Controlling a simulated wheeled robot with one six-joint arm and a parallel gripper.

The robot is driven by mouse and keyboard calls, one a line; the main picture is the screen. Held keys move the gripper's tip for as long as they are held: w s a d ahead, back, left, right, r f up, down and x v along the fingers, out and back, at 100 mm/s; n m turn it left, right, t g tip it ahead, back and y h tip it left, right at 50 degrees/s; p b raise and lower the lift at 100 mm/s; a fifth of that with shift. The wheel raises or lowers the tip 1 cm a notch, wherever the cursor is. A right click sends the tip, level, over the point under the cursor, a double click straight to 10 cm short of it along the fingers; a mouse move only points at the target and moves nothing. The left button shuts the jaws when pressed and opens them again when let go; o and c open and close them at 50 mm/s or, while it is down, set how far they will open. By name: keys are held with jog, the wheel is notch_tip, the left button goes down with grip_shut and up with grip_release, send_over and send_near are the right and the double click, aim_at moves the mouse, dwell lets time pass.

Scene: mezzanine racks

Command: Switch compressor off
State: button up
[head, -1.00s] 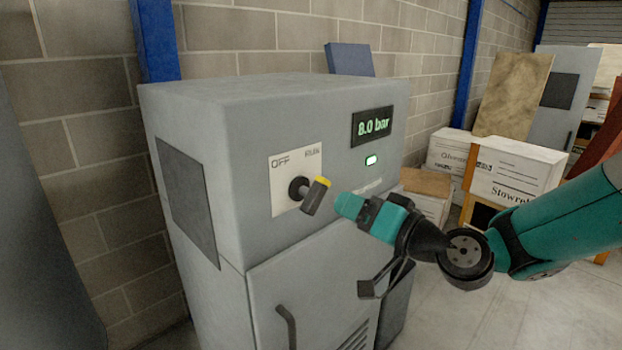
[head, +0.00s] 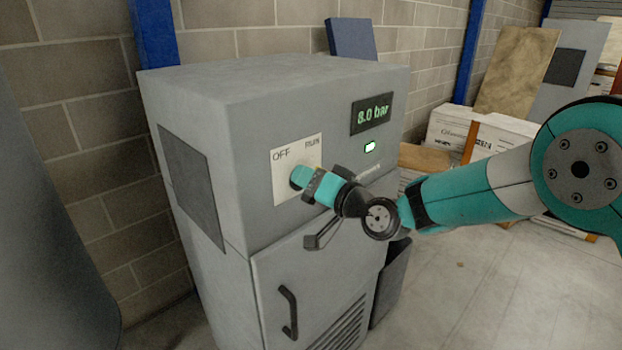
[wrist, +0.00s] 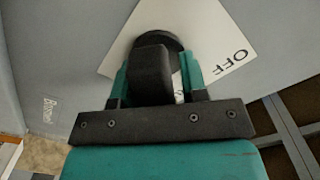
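The grey compressor cabinet (head: 240,125) stands against the wall. Its white plate (head: 284,158) reads OFF on the left and RUN on the right. The display (head: 371,115) reads 8.0 bar and a green lamp (head: 370,147) is lit. My gripper (head: 300,178) is at the plate and hides most of the switch in the head view. In the wrist view the black switch knob (wrist: 152,72) sits between my two teal fingers (wrist: 158,78). A gap shows between the knob and the right finger, so the gripper looks open around it. The yellow mark is hidden.
The cabinet door handle (head: 289,312) sticks out below my gripper. White boxes (head: 455,132) and a leaning brown board (head: 516,72) stand at the right. A blue panel (head: 351,39) rises behind the cabinet. The floor to the right front is clear.

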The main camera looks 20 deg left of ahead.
jog(key=c, duration=0.6)
jog(key=shift+f+n+b, duration=0.15)
jog(key=shift+n+b, duration=0.15)
jog(key=shift+b, duration=0.4)
jog(key=shift+f+n+b, duration=0.15)
jog(key=shift+n+b, duration=0.35)
jog(key=shift+b, duration=0.7)
jog(key=n+b, duration=0.2)
jog(key=b, duration=0.3)
jog(key=shift+s+f, duration=0.1)
jog(key=n+b, duration=0.3)
jog(key=b, duration=0.3)
jog(key=n+b, duration=0.3)
jog(key=b, duration=0.2)
jog(key=shift+s+a+n+b, duration=0.1)
jog(key=shift+s+n+b, duration=0.1)
jog(key=shift+n+b, duration=0.2)
jog(key=n+b, duration=0.1)
jog(key=b, duration=0.1)
jog(key=n+b, duration=0.2)
jog(key=shift+s+r, duration=0.15)
jog(key=shift+r, duration=0.1)
jog(key=shift+a+r+n+b, duration=0.1)
jog(key=shift+r+n+b, duration=0.05)
jog(key=shift+n+b, duration=1.15)
jog(key=shift+r, duration=0.1)
